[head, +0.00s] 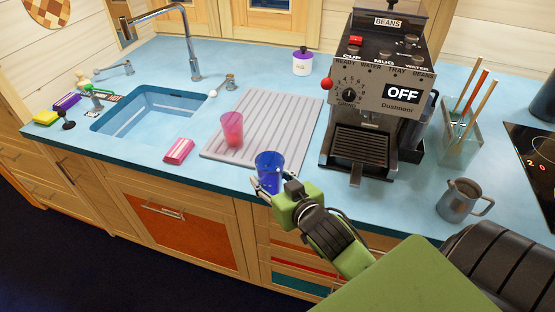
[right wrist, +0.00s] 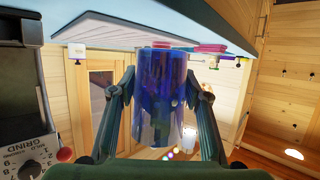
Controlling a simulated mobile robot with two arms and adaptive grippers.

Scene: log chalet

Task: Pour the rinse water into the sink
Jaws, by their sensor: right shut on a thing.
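A translucent blue cup (head: 269,162) is held upright by my right gripper (head: 272,184) at the counter's front edge, right of the drying mat's near corner. In the right wrist view the blue cup (right wrist: 158,98) fills the space between the two fingers of the right gripper (right wrist: 160,80), which are shut on it. I cannot tell how much water is in it. The blue sink basin (head: 152,112) is set into the counter at the left, with a tall metal faucet (head: 193,55) behind it. My left gripper is not in view.
A pink cup (head: 231,132) stands on the grey ribbed mat (head: 275,112) between the blue cup and sink. A coffee machine (head: 372,95) and a metal pitcher (head: 463,201) are at the right.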

